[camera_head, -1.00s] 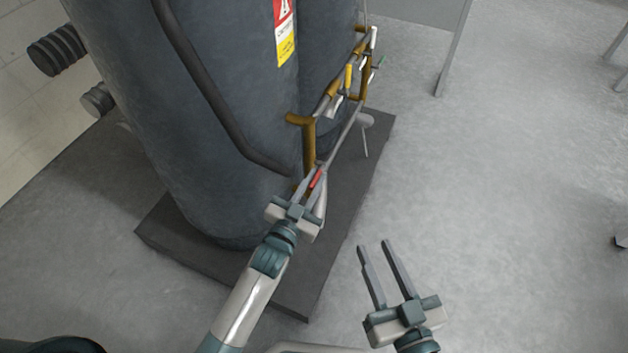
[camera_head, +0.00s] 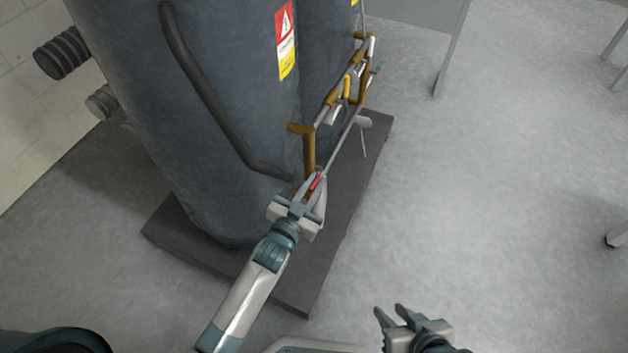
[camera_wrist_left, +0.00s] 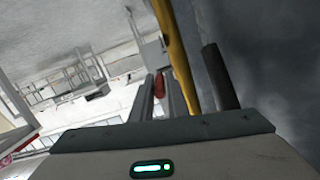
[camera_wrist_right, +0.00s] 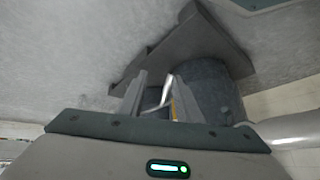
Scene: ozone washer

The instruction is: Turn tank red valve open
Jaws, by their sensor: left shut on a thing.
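The red valve handle (camera_head: 316,182) sits low on the pipework at the front of the dark grey tank (camera_head: 215,130). My left gripper (camera_head: 313,186) reaches up from below and is shut on the red handle. In the left wrist view the red handle (camera_wrist_left: 159,86) shows between the two fingers, partly hidden by them. My right gripper (camera_head: 388,313) is open and empty at the bottom of the head view, apart from the tank. Its two fingers also stand apart in the right wrist view (camera_wrist_right: 155,88).
The tanks stand on a dark plinth (camera_head: 290,285).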

